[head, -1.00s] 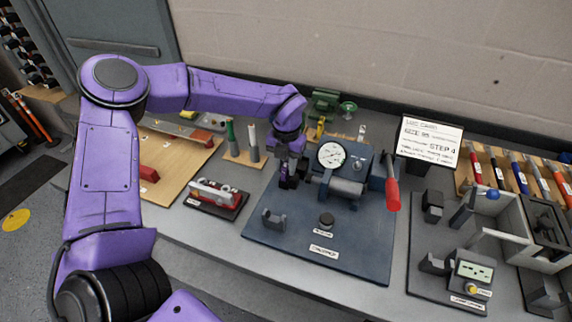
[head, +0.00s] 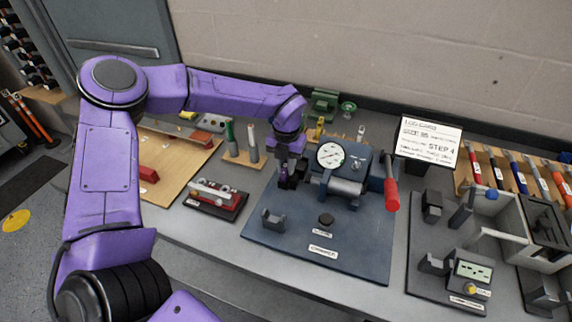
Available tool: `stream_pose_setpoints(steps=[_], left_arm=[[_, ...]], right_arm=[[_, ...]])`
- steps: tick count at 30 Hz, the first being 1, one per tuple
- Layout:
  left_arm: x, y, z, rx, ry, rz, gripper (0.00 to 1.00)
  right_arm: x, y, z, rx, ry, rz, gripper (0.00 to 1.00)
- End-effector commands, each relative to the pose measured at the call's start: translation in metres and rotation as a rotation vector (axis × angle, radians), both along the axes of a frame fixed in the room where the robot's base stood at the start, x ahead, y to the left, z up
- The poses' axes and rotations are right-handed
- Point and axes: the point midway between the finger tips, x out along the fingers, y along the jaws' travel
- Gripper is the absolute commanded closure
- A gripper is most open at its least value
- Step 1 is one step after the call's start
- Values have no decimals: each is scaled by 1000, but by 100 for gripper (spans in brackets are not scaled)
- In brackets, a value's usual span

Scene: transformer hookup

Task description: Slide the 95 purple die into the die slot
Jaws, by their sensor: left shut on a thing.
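My left gripper (head: 288,180) points down beside the left side of the crimper (head: 345,185), which has a round gauge and a red handle. It is shut on a small dark piece, taken to be the purple die (head: 284,183); a little purple shows there, and its number is too small to read. The die slot is not clear in this view; my gripper and the crimper body cover that area. I cannot tell whether the die touches the crimper. My right gripper is not in view.
The crimper stands on a blue base plate (head: 285,248) with a grey cradle (head: 272,219) and a black knob (head: 326,220). The red handle (head: 391,195) sticks up at right. A job card (head: 430,140) stands behind. A red tool tray (head: 216,198) lies at left.

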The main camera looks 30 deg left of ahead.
Motion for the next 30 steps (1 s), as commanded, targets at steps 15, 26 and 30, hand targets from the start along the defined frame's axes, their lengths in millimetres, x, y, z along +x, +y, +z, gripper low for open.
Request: stream_pose_setpoints(steps=[15, 26, 30], left_arm=[[0, 0, 6, 0, 0, 0, 49], [0, 0, 42, -1, 0, 0, 49], [0, 0, 52, 0, 1, 0, 49]], right_arm=[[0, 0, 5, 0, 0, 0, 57], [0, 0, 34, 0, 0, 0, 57], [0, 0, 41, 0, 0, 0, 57]])
